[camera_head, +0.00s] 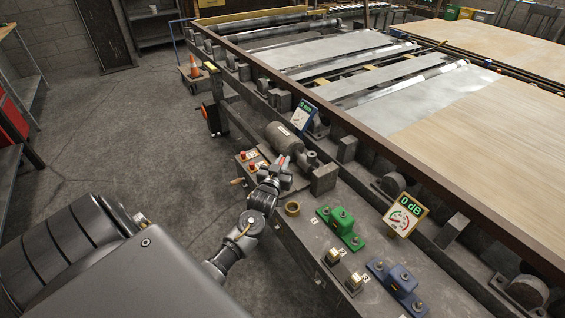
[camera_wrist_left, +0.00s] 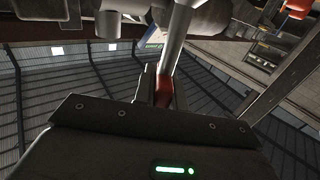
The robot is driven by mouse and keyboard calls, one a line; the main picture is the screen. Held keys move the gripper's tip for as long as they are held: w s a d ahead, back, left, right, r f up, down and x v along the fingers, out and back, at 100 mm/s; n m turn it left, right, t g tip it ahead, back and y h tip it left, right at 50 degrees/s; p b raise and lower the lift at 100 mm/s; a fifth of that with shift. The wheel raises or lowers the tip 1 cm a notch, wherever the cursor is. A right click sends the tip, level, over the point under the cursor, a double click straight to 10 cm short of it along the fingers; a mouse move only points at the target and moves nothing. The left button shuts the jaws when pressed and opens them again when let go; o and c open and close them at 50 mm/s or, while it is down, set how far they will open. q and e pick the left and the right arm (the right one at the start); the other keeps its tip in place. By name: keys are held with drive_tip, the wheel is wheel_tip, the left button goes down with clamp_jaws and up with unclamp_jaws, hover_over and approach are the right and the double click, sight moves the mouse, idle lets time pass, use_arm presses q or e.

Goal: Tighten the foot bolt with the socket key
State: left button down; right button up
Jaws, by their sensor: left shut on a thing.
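My left gripper (camera_head: 275,178) is beside the grey motor (camera_head: 285,139) on the steel ledge. It is shut on the socket key; in the left wrist view the key shows as a grey metal shaft (camera_wrist_left: 178,38) with a red grip (camera_wrist_left: 163,92) at the palm. The shaft runs up towards dark machine parts. The foot bolt and the key's far end are hidden or too small to make out. My right gripper is not in view.
Green (camera_head: 341,226), grey (camera_head: 341,271) and blue (camera_head: 398,287) bracket blocks sit on the ledge, near a brass ring (camera_head: 292,208). A gauge sign reading 0 dB (camera_head: 405,215) stands by the rail. Red buttons (camera_head: 252,167) are left of the gripper. The floor at left is open.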

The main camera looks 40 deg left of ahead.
use_arm(q)
drive_tip(key=shift+f+b, duration=0.6)
drive_tip(key=shift+f, duration=0.35)
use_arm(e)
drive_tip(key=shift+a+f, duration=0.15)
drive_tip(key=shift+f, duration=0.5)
use_arm(q)
drive_tip(key=shift+h, duration=0.3)
